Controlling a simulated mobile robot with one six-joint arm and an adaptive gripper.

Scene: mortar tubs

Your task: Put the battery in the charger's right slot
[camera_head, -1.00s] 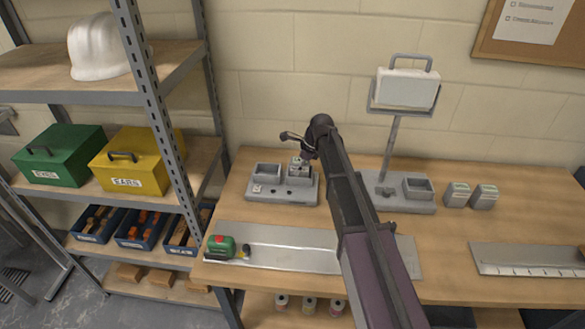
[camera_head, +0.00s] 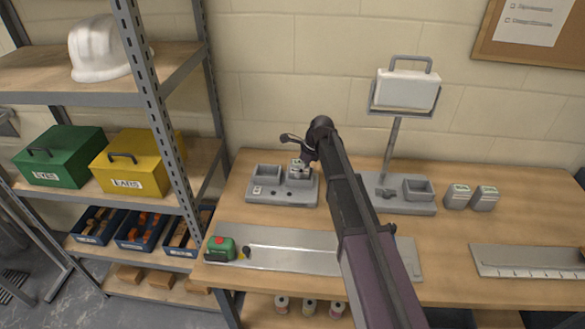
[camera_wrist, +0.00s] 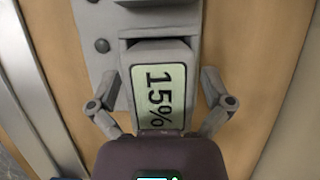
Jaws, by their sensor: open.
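The grey charger (camera_head: 262,193) stands on the bench with two slots side by side. The battery (camera_head: 296,164) is at its right slot, and its lower part is hidden there. My gripper (camera_head: 303,157) is over the right slot. In the wrist view my gripper (camera_wrist: 160,102) is open, with one finger on each side of the battery. The charger's left slot (camera_head: 267,171) looks empty.
Two similar grey blocks with green labels (camera_head: 457,197) (camera_head: 484,199) stand on the right of the bench. A grey stand (camera_head: 405,206) with a cup is right of my arm.

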